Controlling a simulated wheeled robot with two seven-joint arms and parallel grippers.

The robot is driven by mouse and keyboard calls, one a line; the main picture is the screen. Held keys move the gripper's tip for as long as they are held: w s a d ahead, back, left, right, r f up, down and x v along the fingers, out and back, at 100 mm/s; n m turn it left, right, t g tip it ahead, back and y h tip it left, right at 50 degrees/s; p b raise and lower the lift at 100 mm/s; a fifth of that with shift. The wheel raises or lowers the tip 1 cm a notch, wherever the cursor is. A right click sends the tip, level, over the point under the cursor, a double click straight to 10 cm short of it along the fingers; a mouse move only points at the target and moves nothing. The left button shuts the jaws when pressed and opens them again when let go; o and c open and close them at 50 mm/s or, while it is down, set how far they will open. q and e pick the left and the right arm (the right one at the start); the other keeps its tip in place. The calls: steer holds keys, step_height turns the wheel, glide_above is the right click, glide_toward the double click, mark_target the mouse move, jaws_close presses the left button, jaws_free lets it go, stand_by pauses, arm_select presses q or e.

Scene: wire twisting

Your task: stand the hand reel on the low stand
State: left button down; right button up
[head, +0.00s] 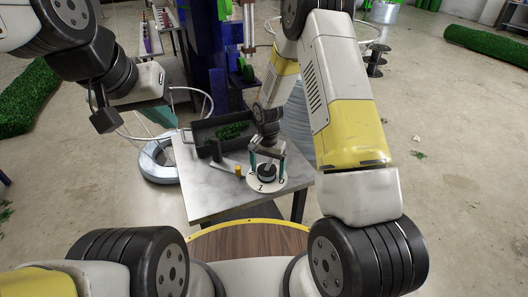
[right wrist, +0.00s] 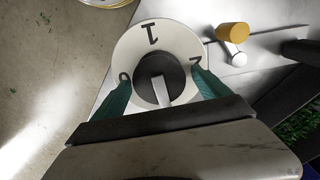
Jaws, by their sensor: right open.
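My right gripper (head: 266,168) points down over a white dial disc (head: 282,181) on the grey table. In the right wrist view its teal fingers (right wrist: 161,88) are apart, on either side of the dial's black knob (right wrist: 146,70). The knob has a pale bar; the disc (right wrist: 185,40) carries numerals. My left gripper (head: 163,114) is at the left, above a metal coil on the floor; its opening is unclear. I cannot single out the hand reel for certain. A low dark round stand (head: 376,57) is on the floor behind; whether it is the task's stand is unclear.
The metal coil (head: 160,172) lies left of the table. Open floor (head: 450,180) is at the right.

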step_height(320, 180, up, 21)
steer(key=s+d+n+t, duration=0.1)
steer(key=s+d, duration=0.1)
steer(key=s+d+r+n+t+y, duration=0.1)
steer(key=s+d+r+n+t, duration=0.1)
steer(key=s+r, duration=0.6)
steer(key=s+d+r+n+t+y, duration=0.1)
steer(key=s+d+r+n+t, duration=0.2)
steer(key=s+r, duration=0.6)
steer(key=shift+s, duration=2.35)
steer(key=shift+r, duration=0.1)
